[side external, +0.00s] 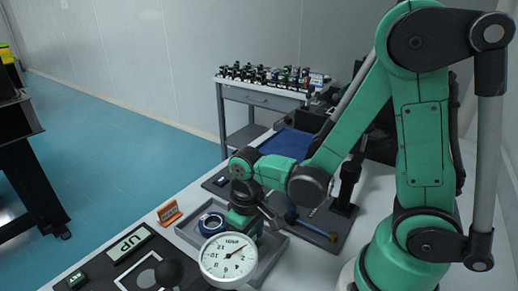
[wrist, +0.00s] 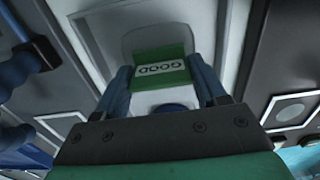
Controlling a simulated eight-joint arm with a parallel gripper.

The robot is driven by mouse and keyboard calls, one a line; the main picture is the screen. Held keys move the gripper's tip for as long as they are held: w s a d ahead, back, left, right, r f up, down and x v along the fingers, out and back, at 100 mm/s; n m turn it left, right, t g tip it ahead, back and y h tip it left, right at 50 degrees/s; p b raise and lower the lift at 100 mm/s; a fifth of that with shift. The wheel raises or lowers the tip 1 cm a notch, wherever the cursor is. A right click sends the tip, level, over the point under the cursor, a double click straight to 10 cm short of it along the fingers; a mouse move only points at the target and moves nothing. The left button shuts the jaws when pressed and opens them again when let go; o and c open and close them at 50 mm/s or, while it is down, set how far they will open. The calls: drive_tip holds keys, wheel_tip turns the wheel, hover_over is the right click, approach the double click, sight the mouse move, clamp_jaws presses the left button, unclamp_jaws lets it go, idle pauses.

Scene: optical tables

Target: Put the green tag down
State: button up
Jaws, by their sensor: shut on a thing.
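The green tag (wrist: 176,74), with a white label reading GOOD, shows in the wrist view between the two blue fingers of my gripper (wrist: 163,80). My gripper is shut on it. A pale, rounded surface lies behind the tag; I cannot tell whether the tag touches it. In the side external view my gripper (side external: 246,222) is low over the grey tray, behind the round dial gauge (side external: 228,260). I cannot make out the tag clearly there.
The grey tray (side external: 272,259) holds a blue ring-shaped roll (side external: 211,224). An orange sign (side external: 168,213) and an UP display (side external: 130,243) stand to the left. A cart (side external: 262,92) stands behind.

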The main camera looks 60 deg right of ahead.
drive_tip(key=o, duration=1.2)
drive_tip(key=shift+o, duration=0.2)
wheel_tip(320, 180, up, 12)
drive_tip(key=w+d+t, duration=0.2)
drive_tip(key=t, duration=0.5)
drive_tip(key=shift+d+r, duration=0.15)
drive_tip(key=shift+d, duration=0.2)
